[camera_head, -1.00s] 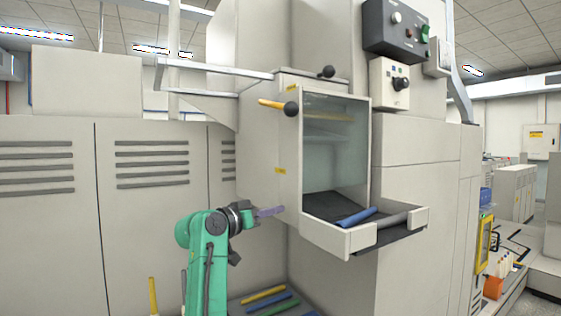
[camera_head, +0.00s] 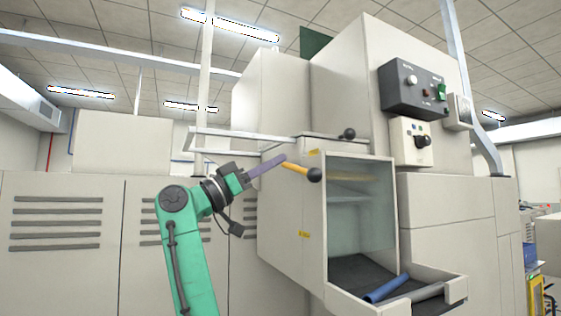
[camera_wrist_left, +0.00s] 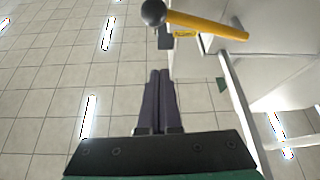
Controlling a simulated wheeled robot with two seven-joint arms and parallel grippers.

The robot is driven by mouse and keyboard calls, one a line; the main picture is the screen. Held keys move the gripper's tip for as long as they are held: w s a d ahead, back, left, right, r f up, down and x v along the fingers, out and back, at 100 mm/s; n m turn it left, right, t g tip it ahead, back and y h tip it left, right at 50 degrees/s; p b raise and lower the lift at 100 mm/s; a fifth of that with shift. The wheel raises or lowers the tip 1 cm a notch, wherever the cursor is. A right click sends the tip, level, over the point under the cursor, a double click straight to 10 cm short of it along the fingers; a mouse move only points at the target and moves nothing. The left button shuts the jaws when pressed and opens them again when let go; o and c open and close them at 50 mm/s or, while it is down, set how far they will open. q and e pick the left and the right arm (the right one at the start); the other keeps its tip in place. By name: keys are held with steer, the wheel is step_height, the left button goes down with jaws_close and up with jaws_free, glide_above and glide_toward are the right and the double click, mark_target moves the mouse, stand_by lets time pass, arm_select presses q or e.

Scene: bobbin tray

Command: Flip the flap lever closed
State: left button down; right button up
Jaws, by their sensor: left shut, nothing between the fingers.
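The flap lever is a yellow bar (camera_head: 296,168) with a black ball knob (camera_head: 314,174), on the left side of the open-fronted box (camera_head: 290,215). In the head view the bar slopes slightly down to the knob. My left gripper (camera_head: 283,158) is shut and empty, its purple fingers pointing up and right, with tips close to the bar's left end. In the left wrist view the yellow bar (camera_wrist_left: 208,25) and knob (camera_wrist_left: 153,12) lie beyond the shut fingertips (camera_wrist_left: 159,73). I cannot tell whether they touch. My right gripper is not in view.
A tray (camera_head: 457,290) with a blue and a grey roll juts from the box's bottom. A rod with another black knob (camera_head: 348,133) sits on top of the box. A metal rail (camera_head: 240,134) runs left of it. Control boxes (camera_head: 411,87) are at upper right.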

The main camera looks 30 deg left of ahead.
arm_select(q)
steer(key=p+x, duration=0.6)
steer(key=x, duration=0.2)
steer(key=f, duration=0.4)
steer(key=shift+w+d+f, duration=0.1)
steer(key=shift+w+d, duration=0.05)
steer(key=shift+d, duration=0.15)
